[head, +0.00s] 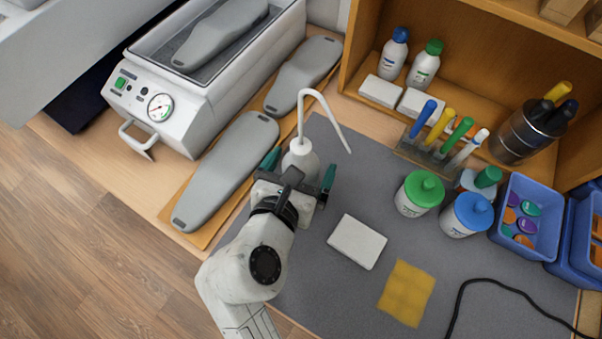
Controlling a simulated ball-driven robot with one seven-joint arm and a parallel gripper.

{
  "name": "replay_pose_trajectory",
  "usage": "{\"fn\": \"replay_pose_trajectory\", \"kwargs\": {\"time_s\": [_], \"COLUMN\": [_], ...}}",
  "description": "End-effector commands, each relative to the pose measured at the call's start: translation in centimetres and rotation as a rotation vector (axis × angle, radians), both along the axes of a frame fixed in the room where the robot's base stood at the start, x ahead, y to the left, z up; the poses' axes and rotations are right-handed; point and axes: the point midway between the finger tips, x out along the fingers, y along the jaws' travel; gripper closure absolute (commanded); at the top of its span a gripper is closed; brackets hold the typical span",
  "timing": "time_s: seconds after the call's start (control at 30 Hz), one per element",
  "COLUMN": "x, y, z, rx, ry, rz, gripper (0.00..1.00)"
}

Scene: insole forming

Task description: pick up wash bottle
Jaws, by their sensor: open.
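The wash bottle (301,158) is white with a long bent spout tube that rises and hooks down to the right. It stands upright on the grey mat (356,191) near the mat's far left corner. My gripper (300,168) is open, with one green-tipped finger to the left of the bottle and the other to its right. The bottle's lower body is partly hidden behind my gripper. I cannot tell whether the fingers touch it.
Grey insole forms (226,172) lie on a board left of the gripper, beside a white machine with a gauge (160,107). A white block (357,242) and a yellow cloth (406,293) lie on the mat. Green-lidded (419,194) and blue-lidded (466,215) jars stand right.

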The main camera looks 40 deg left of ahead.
Motion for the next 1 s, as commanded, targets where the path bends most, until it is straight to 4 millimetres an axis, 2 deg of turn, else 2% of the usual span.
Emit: {"fn": "replay_pose_trajectory", "kwargs": {"time_s": [0.2, 1.0], "x": [0.01, -0.01], "y": [0.03, 0.01], "z": [0.00, 0.01], "rx": [0.000, 0.000], "ry": [0.000, 0.000], "rz": [0.001, 0.000], "gripper": [0.04, 0.80]}}
